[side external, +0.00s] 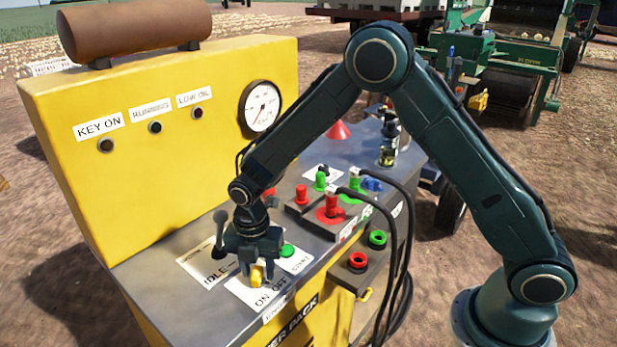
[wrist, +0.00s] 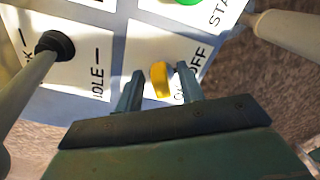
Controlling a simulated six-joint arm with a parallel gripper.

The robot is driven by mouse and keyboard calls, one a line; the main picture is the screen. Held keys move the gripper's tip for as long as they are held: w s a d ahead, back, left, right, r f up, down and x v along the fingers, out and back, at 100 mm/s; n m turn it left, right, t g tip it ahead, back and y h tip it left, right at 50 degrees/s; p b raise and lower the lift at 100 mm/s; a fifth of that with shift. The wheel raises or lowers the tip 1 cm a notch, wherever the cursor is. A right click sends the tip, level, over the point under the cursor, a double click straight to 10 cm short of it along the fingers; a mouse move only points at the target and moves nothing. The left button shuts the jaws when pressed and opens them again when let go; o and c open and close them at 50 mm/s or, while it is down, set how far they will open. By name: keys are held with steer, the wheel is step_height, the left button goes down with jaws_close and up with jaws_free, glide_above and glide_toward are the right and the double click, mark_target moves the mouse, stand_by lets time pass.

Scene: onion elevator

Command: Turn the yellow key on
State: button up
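The yellow key (side external: 257,275) stands on the white ON/OFF label plate (side external: 274,298) near the front edge of the panel. My gripper (side external: 255,264) is right above it, pointing down. In the wrist view the key (wrist: 160,79) lies between the two fingers of my gripper (wrist: 159,72), with a small gap on each side. The fingers are open, and I cannot tell whether they touch the key. The KEY ON lamp (side external: 105,145) on the yellow upright panel looks dark.
A black-knobbed lever (side external: 220,218) stands close left of my gripper; it shows in the wrist view (wrist: 55,45). A green button (side external: 287,250) is just behind. Red and green connectors with black cables (side external: 385,270) stand to the right. The RUNNING (side external: 155,127) and LOW OIL (side external: 197,114) lamps look dark.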

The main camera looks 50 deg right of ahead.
jaws_close()
steer(key=shift+m, duration=0.5)
steer(key=m, duration=0.5)
steer(key=shift+s, duration=0.2)
steer(key=m, duration=0.6)
steer(key=shift+s, duration=0.2)
jaws_free()
